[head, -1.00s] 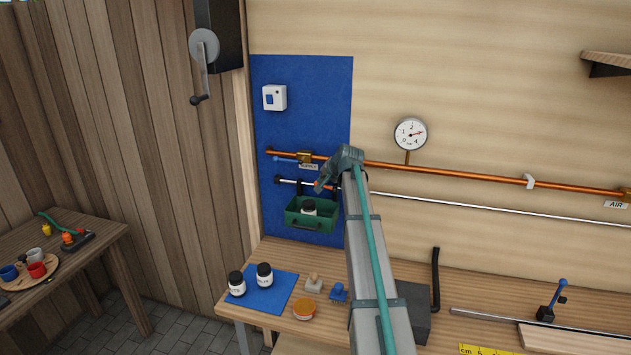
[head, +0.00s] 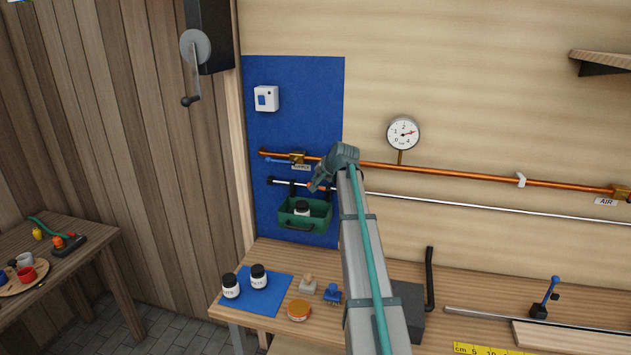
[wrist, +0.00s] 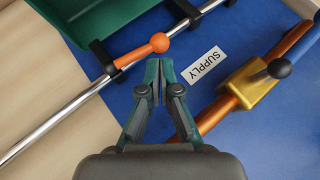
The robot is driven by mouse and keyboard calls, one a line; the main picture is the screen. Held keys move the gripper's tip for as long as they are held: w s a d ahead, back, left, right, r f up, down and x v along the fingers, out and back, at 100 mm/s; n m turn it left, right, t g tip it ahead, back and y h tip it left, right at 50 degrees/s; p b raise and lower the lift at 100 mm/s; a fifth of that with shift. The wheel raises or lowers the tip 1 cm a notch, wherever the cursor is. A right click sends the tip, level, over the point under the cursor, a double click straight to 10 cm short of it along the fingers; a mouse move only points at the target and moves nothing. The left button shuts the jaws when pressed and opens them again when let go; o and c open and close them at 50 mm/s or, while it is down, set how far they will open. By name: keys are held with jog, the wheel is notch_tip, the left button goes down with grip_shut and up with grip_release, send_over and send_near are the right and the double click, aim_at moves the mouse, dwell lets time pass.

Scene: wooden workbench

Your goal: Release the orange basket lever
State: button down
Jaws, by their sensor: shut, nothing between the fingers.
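The orange lever (wrist: 143,52), with a round ball end, sits on the silver rail beside the green basket (wrist: 85,18) in the wrist view. My gripper (wrist: 158,66) is shut and empty, its fingertips just below the ball end in the picture. Whether the tips touch it is unclear. In the head view my gripper (head: 316,182) is at the rail above the right end of the green basket (head: 305,219), and a small bit of orange shows by the fingertips. The basket hangs from the rail by black hooks and holds a jar (head: 302,208).
A copper pipe with a brass valve (wrist: 250,82) and blue handle runs beside my gripper, near a SUPPLY label (wrist: 202,66). The blue wall panel (head: 295,110) is behind. Below, the bench holds jars (head: 258,276), stamps and an orange tin (head: 298,310).

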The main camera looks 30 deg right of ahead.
jog(key=v, duration=0.9)
jog(key=shift+s+r, duration=0.25)
jog(key=shift+r, duration=0.05)
